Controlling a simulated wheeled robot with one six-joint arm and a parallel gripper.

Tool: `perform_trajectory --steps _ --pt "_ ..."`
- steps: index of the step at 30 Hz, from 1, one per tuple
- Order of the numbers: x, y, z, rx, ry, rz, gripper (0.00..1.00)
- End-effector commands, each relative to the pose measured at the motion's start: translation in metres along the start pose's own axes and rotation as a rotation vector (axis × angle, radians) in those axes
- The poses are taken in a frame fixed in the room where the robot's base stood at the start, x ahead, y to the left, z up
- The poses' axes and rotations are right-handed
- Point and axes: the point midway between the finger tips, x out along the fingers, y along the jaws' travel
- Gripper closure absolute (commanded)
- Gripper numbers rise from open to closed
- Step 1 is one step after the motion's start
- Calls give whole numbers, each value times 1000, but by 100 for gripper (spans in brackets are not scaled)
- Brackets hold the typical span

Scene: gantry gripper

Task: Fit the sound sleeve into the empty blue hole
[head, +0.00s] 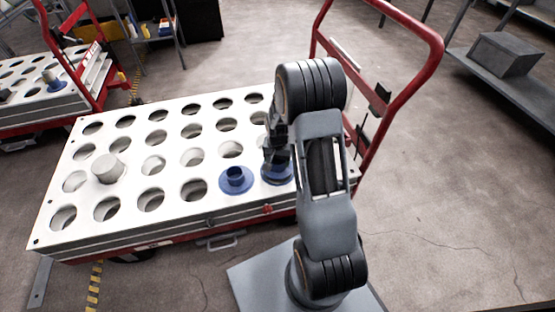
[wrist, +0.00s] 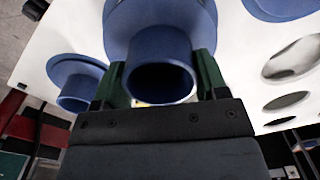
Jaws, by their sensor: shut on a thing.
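My gripper (wrist: 162,82) is shut on a blue flanged sleeve (wrist: 150,50), between its two green fingers. The sleeve's round collar faces the wrist camera, and its wide flange lies beyond it. In the head view my gripper (head: 275,150) is over the right part of the white plate, with blue (head: 277,174) showing just below it. I cannot tell whether the held sleeve touches the plate. A second blue flanged sleeve (head: 236,180) stands on the plate to its left. The wrist view shows another blue flanged piece (wrist: 78,80) at left. The empty blue hole is not clearly seen.
The white plate (head: 130,128) has rows of open holes and lies on a red cart. A pale cylinder (head: 108,168) stands tilted at its left. A red cart handle (head: 425,95) rises behind my arm. Another cart (head: 40,95) stands at far left.

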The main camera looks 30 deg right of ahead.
Motion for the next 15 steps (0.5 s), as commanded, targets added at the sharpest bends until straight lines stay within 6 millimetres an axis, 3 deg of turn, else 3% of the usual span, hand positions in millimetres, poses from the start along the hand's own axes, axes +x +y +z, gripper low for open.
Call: perform_trajectory --steps 15 --pt "14 0 0 0 0 0 63"
